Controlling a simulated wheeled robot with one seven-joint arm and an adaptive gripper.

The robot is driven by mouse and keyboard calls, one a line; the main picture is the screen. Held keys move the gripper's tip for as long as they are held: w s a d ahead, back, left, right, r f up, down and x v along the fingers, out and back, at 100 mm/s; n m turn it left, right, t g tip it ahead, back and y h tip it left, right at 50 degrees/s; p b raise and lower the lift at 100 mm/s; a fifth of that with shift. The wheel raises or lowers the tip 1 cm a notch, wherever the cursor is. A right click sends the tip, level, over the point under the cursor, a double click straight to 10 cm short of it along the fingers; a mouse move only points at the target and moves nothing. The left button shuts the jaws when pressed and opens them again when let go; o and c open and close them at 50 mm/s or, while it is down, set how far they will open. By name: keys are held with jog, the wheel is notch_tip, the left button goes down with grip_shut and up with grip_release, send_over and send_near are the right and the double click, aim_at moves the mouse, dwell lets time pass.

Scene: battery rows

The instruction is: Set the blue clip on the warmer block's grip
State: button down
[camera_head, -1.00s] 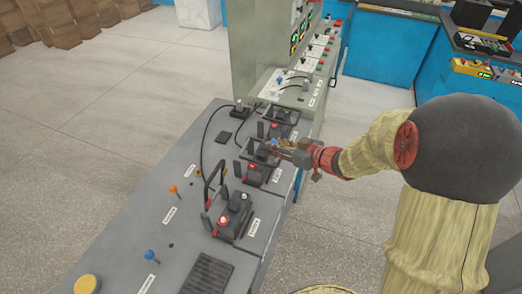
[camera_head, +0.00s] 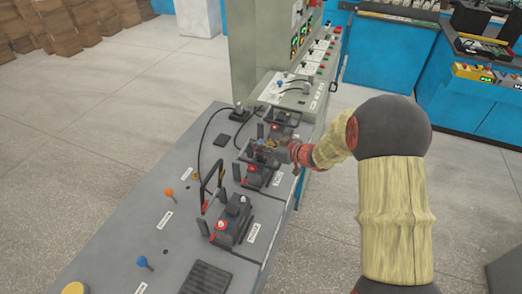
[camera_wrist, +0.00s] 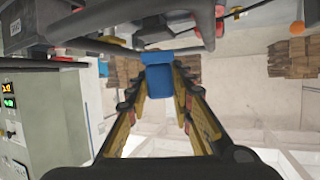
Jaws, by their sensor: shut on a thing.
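My gripper (camera_head: 268,143) is at the middle to far battery blocks in the head view. In the wrist view my gripper (camera_wrist: 159,82) is shut on the blue clip (camera_wrist: 159,76), which sits between its fingertips. A dark bar, apparently a block's grip (camera_wrist: 135,18), crosses close beyond the clip; I cannot tell whether they touch. In the head view the near block (camera_head: 231,222), middle block (camera_head: 258,177) and far block (camera_head: 285,131) stand in a row. My gripper partly hides the middle and far ones. I cannot tell which block is warmer.
The grey bench (camera_head: 120,235) holds an orange-topped pin (camera_head: 168,192), a blue-topped pin (camera_head: 143,262) and a yellow button (camera_head: 74,288). A black upright handle (camera_head: 207,186) rises beside the near block. A grey cabinet (camera_head: 256,55) stands behind. The bench's left part is mostly clear.

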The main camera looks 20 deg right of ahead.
jog(key=shift+f, duration=0.8)
jog(key=shift+r, duration=0.1)
jog(key=c, duration=1.6)
grip_release()
jog(key=shift+f, duration=0.2)
jog(key=shift+o, duration=0.2)
